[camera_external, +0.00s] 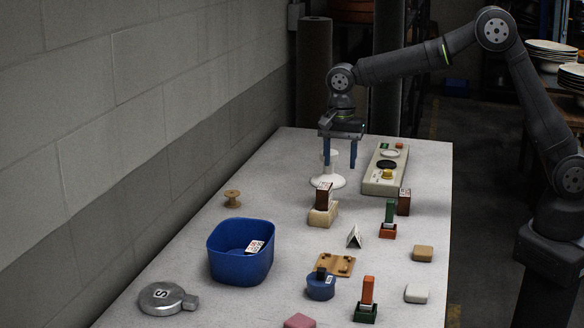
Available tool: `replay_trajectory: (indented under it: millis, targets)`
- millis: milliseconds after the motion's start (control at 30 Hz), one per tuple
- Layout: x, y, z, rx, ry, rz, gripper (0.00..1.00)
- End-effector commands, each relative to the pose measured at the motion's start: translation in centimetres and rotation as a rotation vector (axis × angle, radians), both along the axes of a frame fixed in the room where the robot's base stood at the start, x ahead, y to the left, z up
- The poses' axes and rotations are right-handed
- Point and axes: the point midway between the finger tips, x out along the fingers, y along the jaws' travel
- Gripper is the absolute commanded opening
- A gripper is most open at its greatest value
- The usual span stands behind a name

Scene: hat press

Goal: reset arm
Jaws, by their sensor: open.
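My gripper (340,158) hangs over the far part of the table, pointing down. Its two blue fingers are apart, with nothing seen held between them. A white stand with a round base (322,181) is just below and behind the fingers in the picture; I cannot tell whether they touch it. My arm reaches in from the right. A long beige panel (372,186) with a green mark, a white disc, a black disc and a yellow part lies right of the gripper.
The light table (200,277) holds a blue bin (238,267) with a card inside, a wooden spool (232,198), a silver round tin (163,298), a blue round pot (320,289), and several small blocks and upright stamps. A block wall borders the left. The far left tabletop is clear.

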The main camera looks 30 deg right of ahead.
Motion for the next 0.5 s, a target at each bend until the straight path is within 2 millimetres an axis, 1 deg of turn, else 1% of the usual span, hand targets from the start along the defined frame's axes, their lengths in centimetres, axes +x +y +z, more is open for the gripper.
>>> replay_trajectory:
  millis: [33,300,500]
  targets:
    - [0.3,-0.9,0.6,0.001,-0.001,-0.003,0.5]
    - [1.8,-5.3,3.4,0.001,-0.001,-0.004,0.5]
    - [3.8,-2.7,2.8,-0.001,0.001,-0.01,0.5]
